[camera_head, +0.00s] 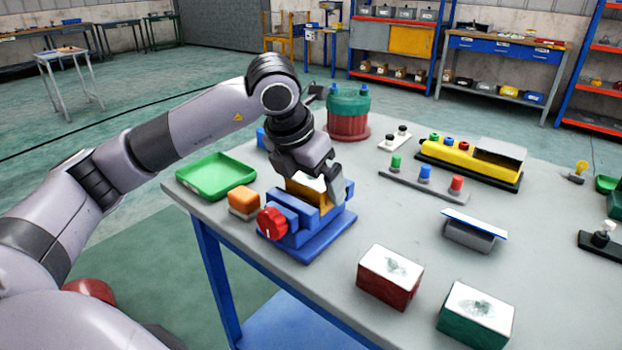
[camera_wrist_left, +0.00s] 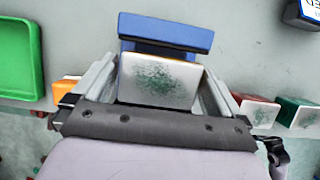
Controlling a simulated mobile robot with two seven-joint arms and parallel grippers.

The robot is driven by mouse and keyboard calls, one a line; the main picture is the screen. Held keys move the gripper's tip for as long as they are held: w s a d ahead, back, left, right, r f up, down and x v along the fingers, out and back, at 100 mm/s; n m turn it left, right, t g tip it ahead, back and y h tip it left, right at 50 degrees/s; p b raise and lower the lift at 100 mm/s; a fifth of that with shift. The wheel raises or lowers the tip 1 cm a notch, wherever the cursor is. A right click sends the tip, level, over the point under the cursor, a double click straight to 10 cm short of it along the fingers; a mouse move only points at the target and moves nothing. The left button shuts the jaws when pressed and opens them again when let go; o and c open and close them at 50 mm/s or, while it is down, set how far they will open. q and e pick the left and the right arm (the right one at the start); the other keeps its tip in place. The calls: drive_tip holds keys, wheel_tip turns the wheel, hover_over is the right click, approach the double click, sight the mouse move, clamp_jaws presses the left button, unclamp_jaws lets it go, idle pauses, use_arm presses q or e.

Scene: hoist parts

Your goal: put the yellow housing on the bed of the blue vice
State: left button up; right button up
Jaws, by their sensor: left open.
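The blue vice (camera_head: 301,236) with a red knob (camera_head: 271,223) stands near the table's left front edge. The yellow housing (camera_head: 317,194), with a pale top, sits in the vice above its bed; its underside is hidden, so contact is unclear. In the left wrist view its speckled pale top (camera_wrist_left: 158,82) lies between my fingers, with blue vice parts (camera_wrist_left: 166,32) beyond. My left gripper (camera_head: 318,183) is open and points down around the housing, one finger on each side. A small dark part at the lower right of the wrist view may be my right arm; its fingers cannot be made out.
A green tray (camera_head: 216,176) and an orange block (camera_head: 243,199) are left of the vice. A red box (camera_head: 390,277) and a green box (camera_head: 476,314) stand to the right front. A green-topped red drum (camera_head: 348,113) stands behind.

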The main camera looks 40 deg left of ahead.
use_arm(q)
drive_tip(key=v, duration=1.2)
drive_tip(key=shift+p, duration=0.45)
